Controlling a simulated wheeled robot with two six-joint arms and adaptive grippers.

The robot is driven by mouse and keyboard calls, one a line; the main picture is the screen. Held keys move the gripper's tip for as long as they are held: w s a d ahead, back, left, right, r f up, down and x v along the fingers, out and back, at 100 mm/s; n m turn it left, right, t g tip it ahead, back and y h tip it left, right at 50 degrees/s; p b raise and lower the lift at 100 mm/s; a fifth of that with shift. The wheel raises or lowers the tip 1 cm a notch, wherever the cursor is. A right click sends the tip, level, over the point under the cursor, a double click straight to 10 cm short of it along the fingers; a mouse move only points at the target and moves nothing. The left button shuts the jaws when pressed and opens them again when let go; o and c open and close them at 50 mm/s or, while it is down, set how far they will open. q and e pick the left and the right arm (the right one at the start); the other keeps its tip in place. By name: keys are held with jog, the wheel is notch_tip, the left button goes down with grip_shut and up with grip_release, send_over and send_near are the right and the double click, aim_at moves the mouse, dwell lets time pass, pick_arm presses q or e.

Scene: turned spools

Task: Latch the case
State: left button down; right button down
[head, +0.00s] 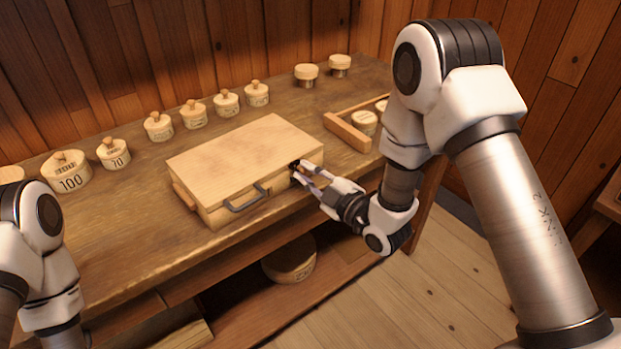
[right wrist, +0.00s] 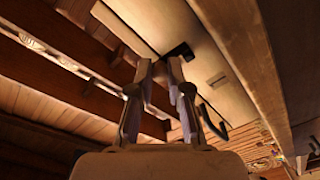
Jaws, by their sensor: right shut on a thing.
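The pale wooden case (head: 245,155) lies flat on the bench with its lid down. A dark grey handle (head: 246,200) is on its front side. A small black latch (head: 294,166) is near the front right corner; it also shows in the right wrist view (right wrist: 180,49). My right gripper (head: 299,173) reaches in from the right and is shut on the latch, with the fingertips (right wrist: 160,68) partly hiding it. I cannot tell whether the latch is fastened. My left arm shows at the lower left, but its gripper is out of view.
Several lidded round wooden pots, one marked 100 (head: 70,172), stand in a row behind the case on the bench (head: 130,235). Two small jars (head: 306,74) stand at the back right. A wooden tray (head: 347,132) with round pieces lies right of the case. Another pot (head: 290,262) is on the shelf below.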

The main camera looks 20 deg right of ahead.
jog(key=shift+a+n, duration=0.1)
jog(key=shift+n, duration=0.4)
jog(key=c, duration=1.1)
grip_release()
jog(key=v, duration=1.2)
jog(key=shift+s, duration=0.1)
